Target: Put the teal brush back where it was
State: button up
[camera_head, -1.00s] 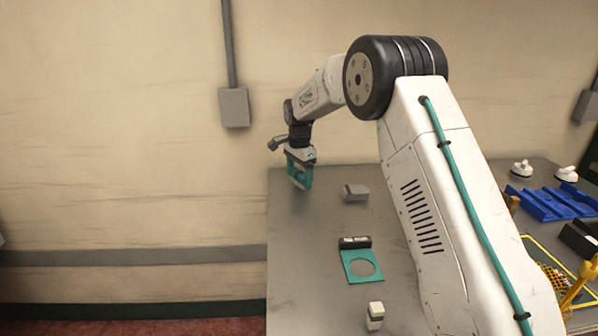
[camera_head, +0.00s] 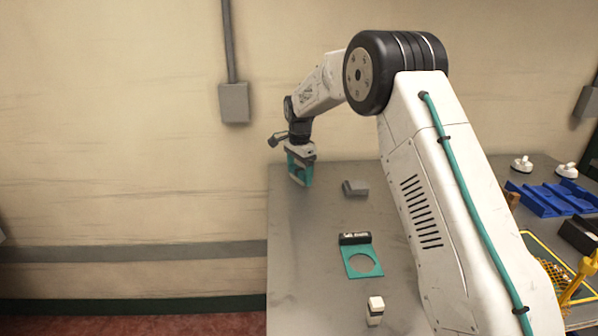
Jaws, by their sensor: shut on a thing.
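My gripper (camera_head: 300,179) points down over the far left corner of the grey table. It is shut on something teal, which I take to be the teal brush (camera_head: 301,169). The brush is small in the picture, and I cannot clearly tell its edges from the gripper fingers. I cannot tell whether its lower end touches the table. A flat teal plate (camera_head: 350,271) with a round marked area lies nearer on the table. A black label block (camera_head: 354,239) stands at its back edge; its white lettering is too small to read.
A grey block (camera_head: 355,188) lies right of my gripper, and a small white-and-grey block (camera_head: 375,311) stands near the front. A blue rack (camera_head: 548,200) and white knobbed items (camera_head: 522,164) are at right, beyond my arm. The table (camera_head: 310,240) left of the plate is clear.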

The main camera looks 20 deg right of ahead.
jog(key=shift+f, duration=0.45)
dwell(0.3)
jog(key=o, duration=0.9)
jog(key=shift+o, duration=0.2)
jog(key=shift+r, duration=0.1)
jog(key=shift+r, duration=3.9)
